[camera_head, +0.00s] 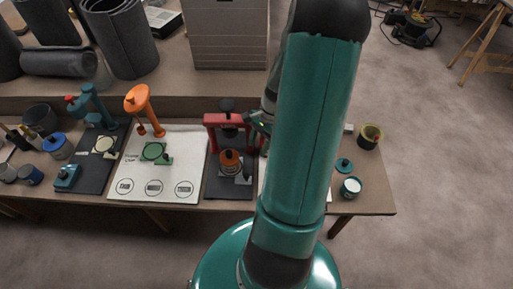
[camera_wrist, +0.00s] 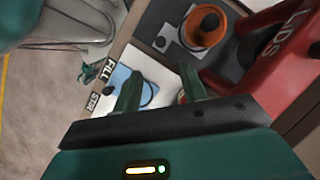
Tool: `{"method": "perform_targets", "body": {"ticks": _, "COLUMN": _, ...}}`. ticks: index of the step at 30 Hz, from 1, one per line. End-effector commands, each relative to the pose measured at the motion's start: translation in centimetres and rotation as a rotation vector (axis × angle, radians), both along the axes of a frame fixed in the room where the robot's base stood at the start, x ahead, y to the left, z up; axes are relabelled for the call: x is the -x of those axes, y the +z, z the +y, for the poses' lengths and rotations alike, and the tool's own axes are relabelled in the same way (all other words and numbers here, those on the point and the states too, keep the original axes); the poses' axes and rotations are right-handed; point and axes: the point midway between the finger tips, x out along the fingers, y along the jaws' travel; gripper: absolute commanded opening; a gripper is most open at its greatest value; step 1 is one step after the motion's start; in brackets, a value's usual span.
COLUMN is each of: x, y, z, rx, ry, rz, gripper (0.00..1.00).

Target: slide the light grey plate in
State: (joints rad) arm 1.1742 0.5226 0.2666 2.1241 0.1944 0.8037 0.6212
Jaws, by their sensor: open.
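The light grey plate (camera_wrist: 177,35) lies on a dark base at the top of the wrist view. It has a small dark knob at one end, and a round orange piece (camera_wrist: 207,25) with a dark centre sits on it. In the head view the plate (camera_head: 243,179) sticks out at the front of a red press frame (camera_head: 226,119). My gripper (camera_wrist: 162,88) is open, with its two green fingers apart and clear of the plate. In the head view my arm hides most of the gripper, beside the red frame's right post.
A light blue plate (camera_wrist: 127,82) with a knob lies on a white board beyond my fingers. An orange press (camera_head: 140,100) and a teal press (camera_head: 91,104) stand to the left. A white-topped jar (camera_head: 351,187) and an olive cup (camera_head: 370,136) stand at the right.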

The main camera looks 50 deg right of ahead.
Motion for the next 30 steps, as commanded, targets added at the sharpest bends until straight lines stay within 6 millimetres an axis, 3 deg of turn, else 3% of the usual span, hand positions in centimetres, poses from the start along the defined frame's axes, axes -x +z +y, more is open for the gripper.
{"method": "perform_targets", "body": {"ticks": 6, "x": 0.2, "y": 0.0, "z": 0.1, "rx": -0.001, "ry": -0.024, "rz": 0.000, "gripper": 0.42}}
{"method": "perform_targets", "body": {"ticks": 12, "x": 1.9, "y": 0.0, "z": 0.7, "rx": -0.001, "ry": -0.333, "rz": 0.000, "gripper": 0.42}}
{"method": "perform_targets", "body": {"ticks": 16, "x": 2.1, "y": -0.5, "z": 0.9, "rx": -0.002, "ry": -0.398, "rz": 0.001, "gripper": 0.42}}
{"method": "perform_targets", "body": {"ticks": 30, "x": 0.6, "y": -7.7, "z": 3.6, "rx": -0.004, "ry": -0.394, "rz": 0.002, "gripper": 0.42}}
